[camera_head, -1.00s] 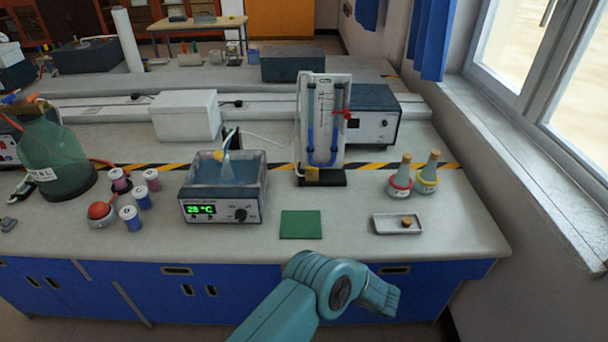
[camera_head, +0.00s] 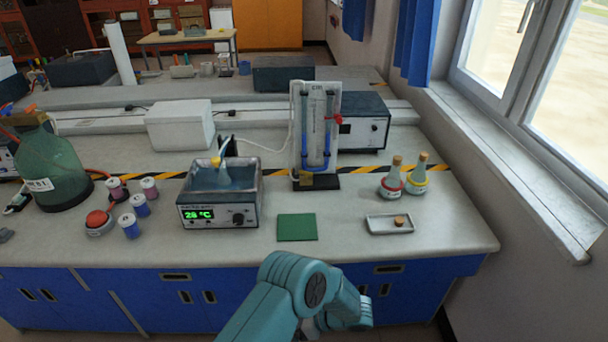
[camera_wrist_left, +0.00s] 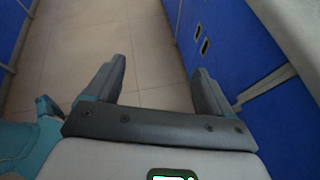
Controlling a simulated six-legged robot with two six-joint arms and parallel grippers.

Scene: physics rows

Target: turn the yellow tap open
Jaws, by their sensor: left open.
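I cannot clearly make out a yellow tap. A small yellow piece (camera_head: 307,181) sits at the foot of the manometer stand (camera_head: 317,120), and a red tap (camera_head: 337,119) is on the stand's right side. A yellow top (camera_head: 216,161) shows on a flask in the water bath (camera_head: 247,204). My left gripper (camera_wrist_left: 159,66) is open and empty in the left wrist view, above bare floor beside blue cabinets. It does not show in the head view, where a teal arm of mine is in front of the bench. My right gripper is not in view.
A green mat (camera_head: 297,227) and a tray (camera_head: 374,226) with a cork (camera_head: 400,221) lie near the bench's front edge. Two flasks (camera_head: 391,183) stand at the right. A green bottle (camera_head: 55,170) and several spools (camera_head: 129,226) are at the left.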

